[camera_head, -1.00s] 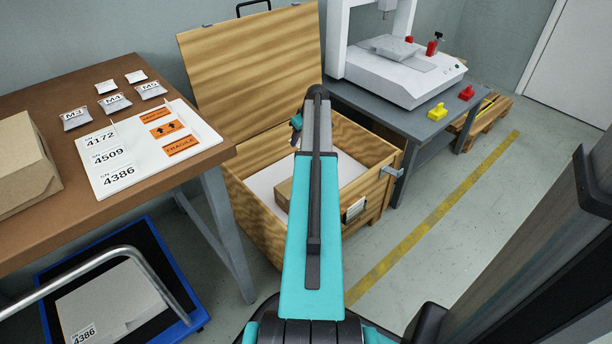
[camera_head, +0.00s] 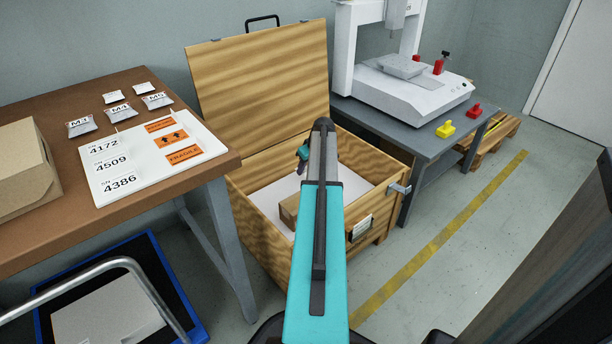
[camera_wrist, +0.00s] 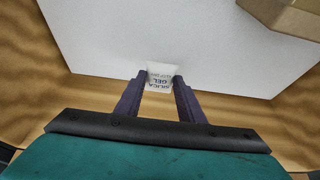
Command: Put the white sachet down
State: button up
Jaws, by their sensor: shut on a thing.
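The white sachet (camera_wrist: 160,76), printed "SILICA GEL", is between the two dark fingers of my gripper (camera_wrist: 160,84) in the wrist view. My gripper is shut on it. A white surface inside the wooden crate lies beyond the sachet; I cannot tell whether they touch. In the head view my arm reaches over the open wooden crate (camera_head: 262,235), and the sachet and fingertips are hidden behind the arm.
A cardboard box (camera_head: 290,208) sits inside the crate and shows at the wrist view's upper right (camera_wrist: 285,15). The crate's lid (camera_head: 260,85) stands open. A brown table (camera_head: 215,168) with labels and sachets is left; a grey bench (camera_head: 425,140) with a white machine is right.

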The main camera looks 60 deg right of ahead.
jog(key=shift+f+b, duration=0.55)
jog(key=shift+f, duration=1.1)
jog(key=shift+f, duration=0.15)
jog(key=o, duration=1)
jog(key=p+v, duration=0.4)
jog(key=v, duration=0.8)
jog(key=shift+r+p, duration=0.25)
jog(key=shift+p, duration=0.1)
